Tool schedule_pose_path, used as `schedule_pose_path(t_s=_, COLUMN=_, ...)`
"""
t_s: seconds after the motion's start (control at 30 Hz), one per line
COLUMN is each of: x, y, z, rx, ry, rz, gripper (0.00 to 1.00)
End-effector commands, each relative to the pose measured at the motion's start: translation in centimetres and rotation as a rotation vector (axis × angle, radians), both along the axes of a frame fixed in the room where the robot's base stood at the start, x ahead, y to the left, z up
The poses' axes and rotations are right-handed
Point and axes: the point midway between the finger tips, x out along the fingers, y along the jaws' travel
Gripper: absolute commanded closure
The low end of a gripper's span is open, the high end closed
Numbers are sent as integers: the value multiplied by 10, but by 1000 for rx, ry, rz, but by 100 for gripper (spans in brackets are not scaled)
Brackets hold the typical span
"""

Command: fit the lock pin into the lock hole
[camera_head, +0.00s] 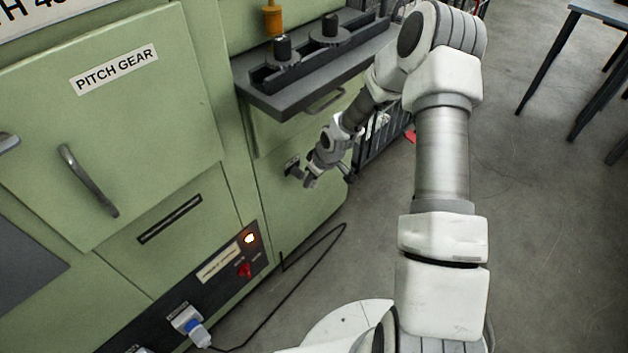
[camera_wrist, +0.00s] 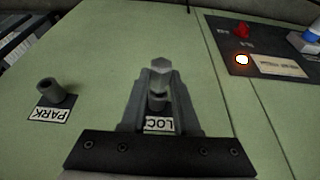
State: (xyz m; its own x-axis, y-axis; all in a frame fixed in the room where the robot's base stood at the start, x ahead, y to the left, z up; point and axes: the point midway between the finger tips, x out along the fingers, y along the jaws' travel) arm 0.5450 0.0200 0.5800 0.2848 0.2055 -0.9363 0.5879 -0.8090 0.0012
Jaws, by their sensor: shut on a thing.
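The grey lock pin (camera_wrist: 160,64), with a six-sided end, stands between the fingers of my gripper (camera_wrist: 160,78) in the wrist view. My gripper is shut on it. The white label reading "LOC" (camera_wrist: 158,124), partly covered, lies on the green panel behind the fingers. A short grey cylinder (camera_wrist: 157,102) shows between the fingers above that label; I cannot tell whether it is the lock socket or part of the pin. The lock hole itself is hidden, so the pin's fit cannot be seen. In the head view my gripper (camera_head: 309,181) is close to the lower green panel.
A grey socket (camera_wrist: 51,90) with a "PARK" label (camera_wrist: 49,114) sticks out at the left. A control strip (camera_wrist: 262,50) with a lit lamp and red switch is at the upper right. A dark shelf (camera_head: 290,98) overhangs above my gripper; a black cable (camera_head: 300,268) runs below.

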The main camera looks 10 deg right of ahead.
Motion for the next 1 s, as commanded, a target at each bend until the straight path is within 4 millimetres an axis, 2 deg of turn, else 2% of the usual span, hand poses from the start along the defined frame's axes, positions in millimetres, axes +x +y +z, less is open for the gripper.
schedule_pose_path(t_s=0.47, x=9, y=8, z=0, rx=1, ry=1, rz=0, gripper=100)
schedule_pose_path(t_s=0.5, x=9, y=8, z=0, rx=1, ry=1, rz=0, gripper=69)
schedule_pose_path(t_s=0.7, x=9, y=7, z=0, rx=1, ry=1, rz=0, gripper=36)
schedule_pose_path(t_s=1.0, x=9, y=7, z=2, rx=1, ry=1, rz=-1, gripper=36)
